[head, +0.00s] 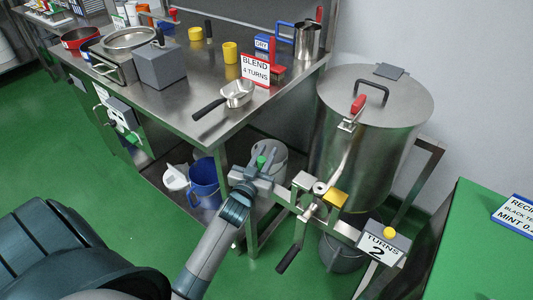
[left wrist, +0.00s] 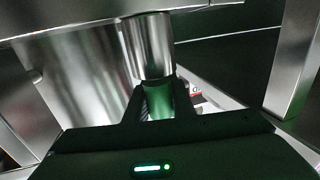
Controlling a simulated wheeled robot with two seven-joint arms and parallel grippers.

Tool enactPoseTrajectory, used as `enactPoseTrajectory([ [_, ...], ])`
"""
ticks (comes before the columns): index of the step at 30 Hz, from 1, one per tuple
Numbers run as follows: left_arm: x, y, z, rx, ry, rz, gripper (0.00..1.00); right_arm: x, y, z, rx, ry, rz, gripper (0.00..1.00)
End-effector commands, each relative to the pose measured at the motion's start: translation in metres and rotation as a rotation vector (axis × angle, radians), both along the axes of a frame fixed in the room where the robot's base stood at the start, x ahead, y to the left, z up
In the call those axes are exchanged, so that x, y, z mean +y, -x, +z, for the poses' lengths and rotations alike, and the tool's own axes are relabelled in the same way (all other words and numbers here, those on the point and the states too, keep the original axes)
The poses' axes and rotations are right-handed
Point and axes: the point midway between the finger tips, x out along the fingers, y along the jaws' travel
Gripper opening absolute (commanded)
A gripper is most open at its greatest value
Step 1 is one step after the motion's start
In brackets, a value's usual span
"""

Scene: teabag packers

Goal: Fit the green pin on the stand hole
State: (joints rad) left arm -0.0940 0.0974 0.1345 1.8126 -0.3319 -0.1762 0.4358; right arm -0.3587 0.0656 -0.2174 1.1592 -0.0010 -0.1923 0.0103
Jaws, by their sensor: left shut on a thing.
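The green pin (head: 261,161) stands up between the fingers of my left gripper (head: 263,171), in front of the workbench corner. My left gripper is shut on it. In the left wrist view the green pin (left wrist: 158,101) shows between the two dark fingers (left wrist: 157,92), with a steel cylinder (left wrist: 148,48) right beyond it. I cannot tell whether that cylinder belongs to the pin. The steel stand (head: 305,183) is just right of my gripper, below the drum's red-handled lever. Its hole is not clearly visible. My right gripper is not in view.
A large steel drum (head: 365,140) stands behind the stand. A yellow block (head: 334,197), a black-handled lever (head: 290,257) and a "TURNS 2" sign (head: 381,250) are close by. The workbench (head: 180,110) is at the left, with a blue jug (head: 204,183) below it.

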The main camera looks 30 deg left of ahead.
Motion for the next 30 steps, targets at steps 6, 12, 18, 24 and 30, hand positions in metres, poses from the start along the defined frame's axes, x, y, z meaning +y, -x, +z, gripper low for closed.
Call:
enactPoseTrajectory([
  [6,0.0,-0.0001,-0.0054,0.0,0.0,0.0,0.0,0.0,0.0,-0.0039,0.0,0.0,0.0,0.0],
  [12,0.0001,-0.0001,-0.0085,0.0,0.001,0.0,0.24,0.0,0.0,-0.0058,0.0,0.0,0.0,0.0],
  [18,0.0001,-0.0001,-0.0079,0.0,0.0,0.0,0.44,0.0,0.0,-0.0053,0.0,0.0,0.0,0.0],
  [24,0.0,0.0005,-0.0082,0.001,0.0,0.0,0.44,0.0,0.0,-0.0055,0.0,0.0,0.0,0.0],
  [30,-0.0016,0.0088,-0.009,0.001,0.001,0.0,0.44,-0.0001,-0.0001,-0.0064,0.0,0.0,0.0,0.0],
])
